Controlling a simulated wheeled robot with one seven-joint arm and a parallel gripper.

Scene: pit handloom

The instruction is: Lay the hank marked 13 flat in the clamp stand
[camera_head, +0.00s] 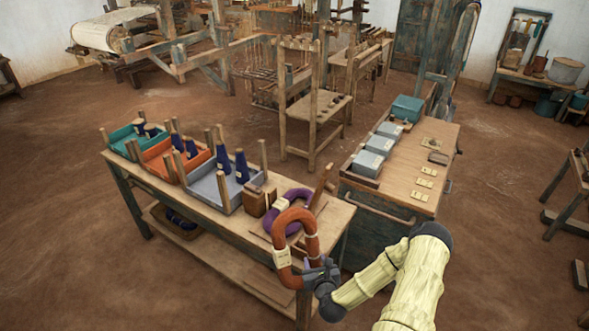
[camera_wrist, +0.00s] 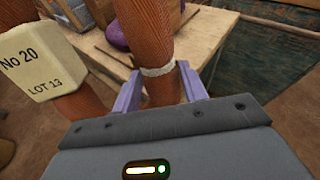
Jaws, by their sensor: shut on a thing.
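My gripper (camera_head: 312,272) is shut on a rust-orange hank (camera_head: 309,235), which hangs upright as a long loop at the near right end of the long table. In the wrist view, the two lilac fingers (camera_wrist: 160,90) hold one strand of the hank, next to a white tie. Its cream tag (camera_wrist: 42,62) reads "No 20" and "LOT 13"; the tag also shows in the head view (camera_head: 281,258). A purple hank (camera_head: 275,213) lies behind it on the table, partly hidden. A slanted wooden post (camera_head: 321,187) rises there; I cannot tell whether it belongs to the clamp stand.
Teal, orange and grey trays (camera_head: 206,190) with dark blue cones stand along the long table (camera_head: 155,188), beside a small wooden block (camera_head: 256,201). A second bench (camera_head: 410,183) to the right holds grey boxes, a teal box and small cards. Open floor lies right of it.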

